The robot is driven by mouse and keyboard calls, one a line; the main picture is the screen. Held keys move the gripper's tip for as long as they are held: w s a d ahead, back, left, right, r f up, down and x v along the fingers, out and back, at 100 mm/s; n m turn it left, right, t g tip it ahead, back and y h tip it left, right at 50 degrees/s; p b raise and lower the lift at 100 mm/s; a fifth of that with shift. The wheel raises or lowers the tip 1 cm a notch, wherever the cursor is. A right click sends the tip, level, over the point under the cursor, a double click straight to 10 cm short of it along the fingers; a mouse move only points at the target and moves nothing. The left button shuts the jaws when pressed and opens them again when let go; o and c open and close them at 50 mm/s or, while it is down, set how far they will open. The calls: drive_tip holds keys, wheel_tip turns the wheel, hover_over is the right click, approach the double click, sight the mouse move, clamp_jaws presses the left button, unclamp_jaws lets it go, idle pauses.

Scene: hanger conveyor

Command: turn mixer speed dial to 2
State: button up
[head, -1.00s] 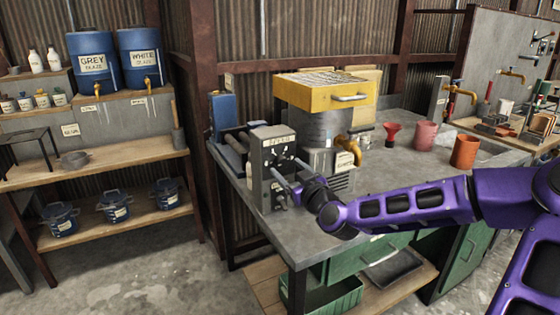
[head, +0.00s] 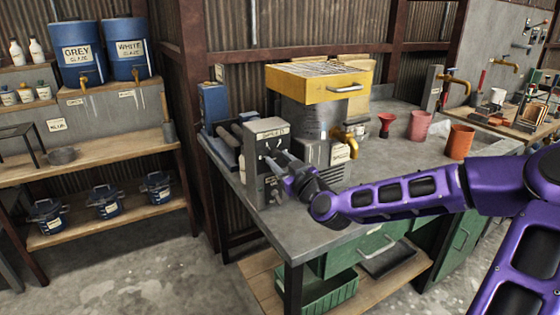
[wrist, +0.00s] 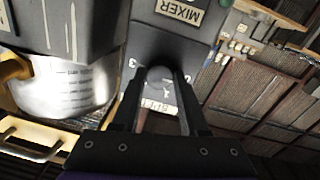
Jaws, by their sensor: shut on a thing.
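The grey mixer control box (head: 264,150) stands at the left front of the grey workbench. In the wrist view its face (wrist: 168,50) carries a "MIXER" label (wrist: 180,10), upside down there. The speed dial (wrist: 160,73) is a round dark knob on that face, above a partly hidden "SPEED" label (wrist: 160,107). My gripper (wrist: 160,80) is shut on the dial, one finger on each side of it. In the head view my gripper (head: 276,163) reaches the box front from the right and hides the dial.
A steel drum (head: 310,118) with a yellow top (head: 320,80) and a brass tap (head: 345,137) stands close to the right of the box. Red, pink and orange vessels (head: 461,142) stand farther right. The bench front is clear.

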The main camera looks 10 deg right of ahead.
clamp_jaws()
drive_tip(key=shift+m, duration=0.3)
drive_tip(key=m+p, duration=0.2)
drive_tip(key=m, duration=0.1)
drive_tip(key=shift+r+m, duration=0.15)
drive_tip(key=shift+m, duration=0.25)
drive_tip(key=m+p, duration=0.1)
drive_tip(key=m, duration=0.2)
drive_tip(key=shift+m, duration=0.3)
drive_tip(key=m+p, duration=0.1)
drive_tip(key=m, duration=0.2)
drive_tip(key=shift+g+p, duration=0.3)
drive_tip(key=shift+p, duration=0.05)
drive_tip(key=m+p, duration=0.1)
drive_tip(key=m, duration=0.5)
drive_tip(key=shift+y, duration=0.4)
drive_tip(key=m+p, duration=0.1)
drive_tip(key=m, duration=0.4)
drive_tip(key=shift+d+m, duration=0.1)
drive_tip(key=shift+m, duration=0.3)
drive_tip(key=shift+y, duration=0.3)
